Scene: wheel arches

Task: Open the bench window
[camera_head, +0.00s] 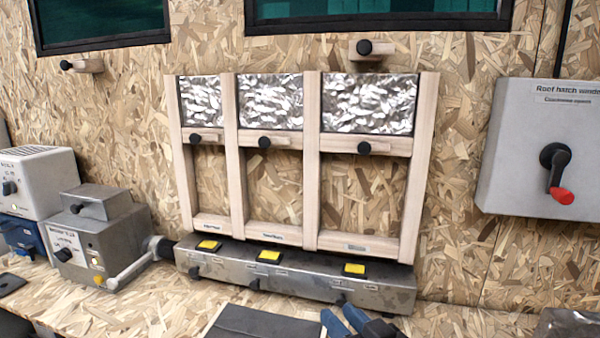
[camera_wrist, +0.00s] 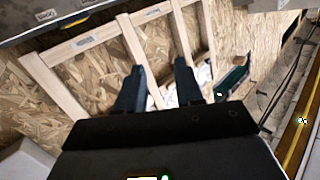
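Two dark-framed windows show at the top of the head view, one at the left (camera_head: 100,18) and one at the centre right (camera_head: 375,12). Below each is a small wooden block with a black knob, at the left (camera_head: 82,66) and at the centre (camera_head: 370,48). I cannot tell which is the bench window; no label on them is readable. My gripper (camera_head: 345,320) shows at the bottom edge of the head view, low in front of the metal base. In the wrist view my gripper (camera_wrist: 160,78) has its two dark fingers apart with nothing between them.
A wooden frame (camera_head: 312,190) with three foil-covered panels and knobs stands on a metal base (camera_head: 300,284) with yellow buttons. A grey winder box (camera_head: 550,150) with a red-handled crank hangs at the right. Grey machines (camera_head: 95,240) sit at the left.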

